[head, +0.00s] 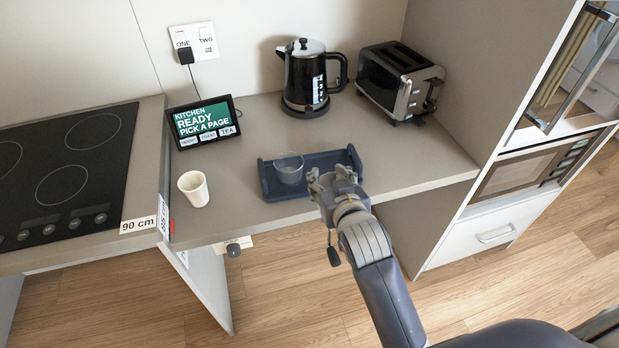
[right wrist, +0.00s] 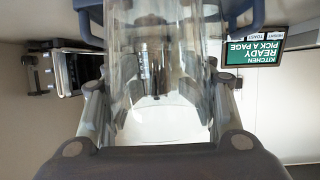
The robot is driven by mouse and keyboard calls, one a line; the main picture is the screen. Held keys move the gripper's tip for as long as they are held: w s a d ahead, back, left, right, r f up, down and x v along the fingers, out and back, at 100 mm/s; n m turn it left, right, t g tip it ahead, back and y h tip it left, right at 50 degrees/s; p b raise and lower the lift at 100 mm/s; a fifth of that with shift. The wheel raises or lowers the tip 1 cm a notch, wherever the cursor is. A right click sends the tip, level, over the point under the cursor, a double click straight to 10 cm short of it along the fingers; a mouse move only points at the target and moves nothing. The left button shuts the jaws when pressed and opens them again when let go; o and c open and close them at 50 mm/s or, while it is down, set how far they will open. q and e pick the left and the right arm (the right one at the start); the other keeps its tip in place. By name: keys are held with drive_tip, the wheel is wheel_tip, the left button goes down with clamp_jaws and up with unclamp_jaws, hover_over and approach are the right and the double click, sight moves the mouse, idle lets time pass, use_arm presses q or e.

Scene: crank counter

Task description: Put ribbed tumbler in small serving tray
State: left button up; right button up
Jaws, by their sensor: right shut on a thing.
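The ribbed tumbler (head: 289,168) is a clear glass; its ribs are hard to make out. In the head view it shows over the left part of the small serving tray (head: 345,160), a dark blue tray with raised ends. My right gripper (head: 317,180) reaches in over the tray's front edge and is shut on the tumbler. The right wrist view shows the clear tumbler (right wrist: 155,60) filling the space between the fingers. I cannot tell whether its base touches the tray floor. Parts of the blue tray (right wrist: 88,4) show at the top there. My left gripper is out of view.
A white cup (head: 193,188) stands left of the tray near the counter's front edge. A screen (head: 204,122), a black kettle (head: 306,78) and a toaster (head: 399,82) stand behind. A hob (head: 65,165) lies left, a tall cabinet right.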

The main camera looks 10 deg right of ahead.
drive_tip(key=shift+y, duration=0.3)
drive_tip(key=w+d+f+p, duration=0.1)
drive_tip(key=w, duration=0.4)
drive_tip(key=w+d+f+p, duration=0.1)
drive_tip(key=w+d, duration=0.1)
drive_tip(key=w, duration=0.3)
drive_tip(key=w+d+f+p, duration=0.1)
drive_tip(key=w+f, duration=0.1)
drive_tip(key=w, duration=0.4)
drive_tip(key=shift+d, duration=0.15)
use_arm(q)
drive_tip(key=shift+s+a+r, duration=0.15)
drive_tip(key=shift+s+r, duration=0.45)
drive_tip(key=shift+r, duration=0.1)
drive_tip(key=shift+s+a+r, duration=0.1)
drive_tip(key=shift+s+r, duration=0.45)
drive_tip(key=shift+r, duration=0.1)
use_arm(e)
drive_tip(key=shift+f, duration=0.45)
drive_tip(key=o, duration=1.1)
drive_tip(key=shift+s+f, duration=0.1)
drive_tip(key=shift+f, duration=0.1)
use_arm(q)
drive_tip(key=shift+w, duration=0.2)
